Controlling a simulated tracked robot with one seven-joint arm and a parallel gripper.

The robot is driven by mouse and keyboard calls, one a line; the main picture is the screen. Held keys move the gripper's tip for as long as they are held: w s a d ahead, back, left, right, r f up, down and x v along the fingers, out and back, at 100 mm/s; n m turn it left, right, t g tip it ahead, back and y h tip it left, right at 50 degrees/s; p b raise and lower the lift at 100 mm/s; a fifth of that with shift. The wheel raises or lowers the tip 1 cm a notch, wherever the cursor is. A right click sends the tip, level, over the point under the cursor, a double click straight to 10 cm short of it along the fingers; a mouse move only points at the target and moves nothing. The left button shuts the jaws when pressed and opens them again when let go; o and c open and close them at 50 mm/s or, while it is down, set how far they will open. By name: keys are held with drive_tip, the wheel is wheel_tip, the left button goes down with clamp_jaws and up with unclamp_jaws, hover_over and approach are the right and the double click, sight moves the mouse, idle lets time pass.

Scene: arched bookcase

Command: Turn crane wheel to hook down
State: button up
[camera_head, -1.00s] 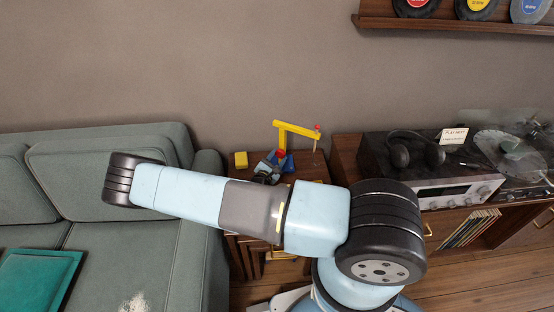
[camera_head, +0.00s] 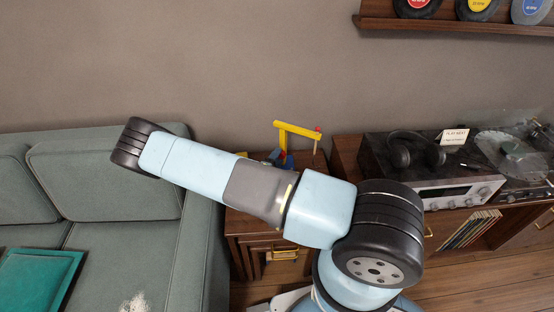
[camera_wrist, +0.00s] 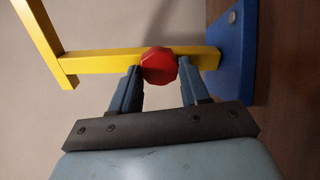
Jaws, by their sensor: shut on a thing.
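The toy crane has a yellow post and arm (camera_head: 298,130) and a blue base (camera_wrist: 238,50). It stands on a small wooden side table (camera_head: 240,222) against the wall. In the wrist view its red crane wheel (camera_wrist: 159,66) sits on the yellow post (camera_wrist: 100,62). My gripper (camera_wrist: 158,74) is shut on the wheel, with one finger on each side of it. In the head view a red piece (camera_head: 318,129) is at the arm's outer end, with a small hanging part (camera_head: 315,146) below it. My arm hides the crane's lower part and most of my gripper there.
A green-grey sofa (camera_head: 110,185) is at the left. A wooden cabinet with a stereo receiver (camera_head: 460,190), headphones (camera_head: 418,150) and a turntable (camera_head: 510,155) is at the right. A record shelf (camera_head: 450,27) hangs above. The wall behind the crane is bare.

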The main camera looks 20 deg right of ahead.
drive_tip(key=m, duration=0.4)
drive_tip(key=shift+s+d+f+m, duration=0.1)
drive_tip(key=shift+m, duration=2.2)
drive_tip(key=o, duration=1.1)
drive_tip(key=shift+c, duration=0.2)
drive_tip(key=v, duration=1.3)
drive_tip(key=shift+s+a, duration=0.2)
drive_tip(key=shift+a, duration=0.1)
